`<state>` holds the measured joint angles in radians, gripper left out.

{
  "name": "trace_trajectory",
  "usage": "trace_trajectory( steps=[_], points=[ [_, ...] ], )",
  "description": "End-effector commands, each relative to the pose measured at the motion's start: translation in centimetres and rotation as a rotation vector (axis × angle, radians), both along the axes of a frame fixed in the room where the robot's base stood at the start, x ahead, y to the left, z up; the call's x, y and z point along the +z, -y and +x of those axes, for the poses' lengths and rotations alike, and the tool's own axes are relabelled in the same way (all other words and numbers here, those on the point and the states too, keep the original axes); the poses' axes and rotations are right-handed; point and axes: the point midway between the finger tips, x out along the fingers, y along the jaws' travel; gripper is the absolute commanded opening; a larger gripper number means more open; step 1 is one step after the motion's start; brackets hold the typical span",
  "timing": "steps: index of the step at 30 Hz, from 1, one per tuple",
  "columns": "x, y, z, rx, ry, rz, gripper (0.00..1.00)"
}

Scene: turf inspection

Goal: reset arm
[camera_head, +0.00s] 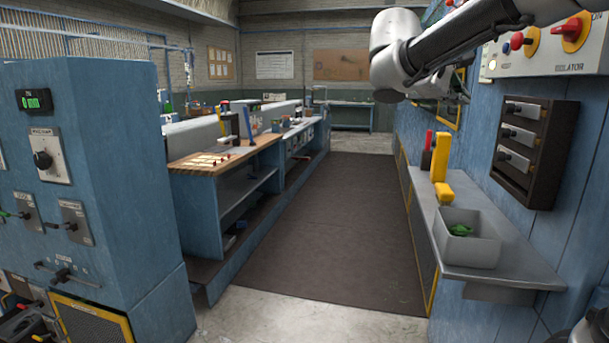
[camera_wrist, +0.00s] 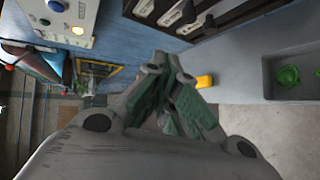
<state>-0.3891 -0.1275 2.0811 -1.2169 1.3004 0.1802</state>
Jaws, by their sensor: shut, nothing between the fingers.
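My gripper (camera_wrist: 180,95) fills the middle of the wrist view, its fingers drawn together with nothing between them. In the head view my arm reaches in from the upper right, and the gripper (camera_head: 455,88) hangs in the air in front of the blue wall panel, partly hidden behind the arm. It is above and apart from the grey shelf (camera_head: 432,205) on the right.
A grey bin (camera_head: 467,250) with a green item (camera_head: 460,230) stands on the shelf, beside a yellow object (camera_head: 440,160). A dark rack (camera_head: 535,150) and an isolator panel (camera_head: 545,50) are on the wall close to my arm. The dark floor mat (camera_head: 320,220) is clear.

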Motion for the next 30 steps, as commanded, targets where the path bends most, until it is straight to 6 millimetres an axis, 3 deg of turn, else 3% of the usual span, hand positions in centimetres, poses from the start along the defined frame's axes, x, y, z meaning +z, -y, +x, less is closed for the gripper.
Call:
trace_trajectory(
  steps=[1,3,6,9,12,15,17,30],
  points=[
    [-3.3,0.8,-2.1,-0.013,-0.060,0.113,0.00],
    [-8.1,1.4,-5.6,-0.042,-0.132,0.294,0.00],
    [-14.2,1.4,-11.6,-0.103,-0.181,0.579,0.00],
    [-19.1,0.2,-18.0,-0.187,-0.161,0.882,0.00],
    [-21.9,-1.3,-22.7,-0.276,-0.079,1.121,0.00],
    [-22.6,-1.3,-25.3,-0.331,-0.001,1.221,0.00],
    [-22.2,-0.7,-25.9,-0.339,0.040,1.228,0.00],
    [-21.4,0.2,-26.3,-0.355,0.093,1.231,0.00]
  ],
)
